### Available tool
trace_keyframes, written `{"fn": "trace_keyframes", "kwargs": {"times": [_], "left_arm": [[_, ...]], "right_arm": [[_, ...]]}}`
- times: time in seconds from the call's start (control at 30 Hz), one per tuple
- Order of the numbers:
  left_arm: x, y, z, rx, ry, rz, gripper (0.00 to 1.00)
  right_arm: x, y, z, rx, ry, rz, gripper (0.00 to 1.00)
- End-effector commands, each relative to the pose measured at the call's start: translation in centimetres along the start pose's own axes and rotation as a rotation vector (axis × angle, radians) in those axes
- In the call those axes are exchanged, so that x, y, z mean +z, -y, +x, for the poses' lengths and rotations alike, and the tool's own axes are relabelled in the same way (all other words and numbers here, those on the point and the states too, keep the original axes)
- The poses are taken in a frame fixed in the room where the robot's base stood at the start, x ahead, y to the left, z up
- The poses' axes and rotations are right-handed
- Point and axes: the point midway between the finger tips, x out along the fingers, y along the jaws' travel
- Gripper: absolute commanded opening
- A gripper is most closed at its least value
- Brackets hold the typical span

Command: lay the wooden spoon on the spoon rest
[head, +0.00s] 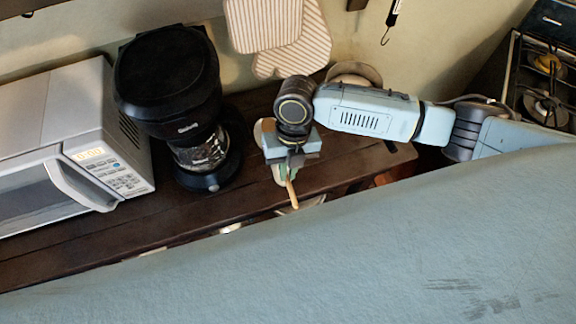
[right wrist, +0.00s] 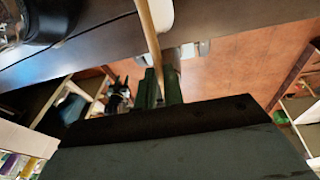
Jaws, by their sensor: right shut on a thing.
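My right gripper (head: 288,168) is over the dark wooden shelf, pointing down, and is shut on the wooden spoon (head: 291,192). The spoon's thin light-brown handle sticks out below the fingers towards the shelf's front edge. In the right wrist view the spoon (right wrist: 150,42) runs up from between the two dark green fingers (right wrist: 162,88). A pale cream piece, probably the spoon rest (head: 259,131), lies behind and beneath the gripper, mostly hidden; a cream edge also shows beside the spoon in the wrist view (right wrist: 163,14). I cannot tell whether spoon and rest touch. My left gripper is not in view.
A black coffee maker (head: 170,85) stands left of the gripper, with a white microwave (head: 70,145) further left. Striped oven mitts (head: 278,30) hang on the wall behind. A stove (head: 548,80) is at the far right. Bare shelf (head: 215,205) lies in front of the coffee maker.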

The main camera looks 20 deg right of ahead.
Motion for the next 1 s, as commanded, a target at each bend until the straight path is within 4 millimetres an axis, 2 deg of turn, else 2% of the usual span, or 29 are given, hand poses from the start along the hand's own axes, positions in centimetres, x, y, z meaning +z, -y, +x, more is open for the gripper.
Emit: {"fn": "trace_keyframes", "kwargs": {"times": [0.1, 1.0], "left_arm": [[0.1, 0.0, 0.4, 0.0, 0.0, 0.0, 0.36], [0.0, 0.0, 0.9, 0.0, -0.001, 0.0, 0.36]], "right_arm": [[0.1, 0.1, 0.6, 0.0, 0.0, 0.0, 0.0], [0.3, 0.2, 1.5, 0.001, 0.001, 0.0, 0.0]]}}
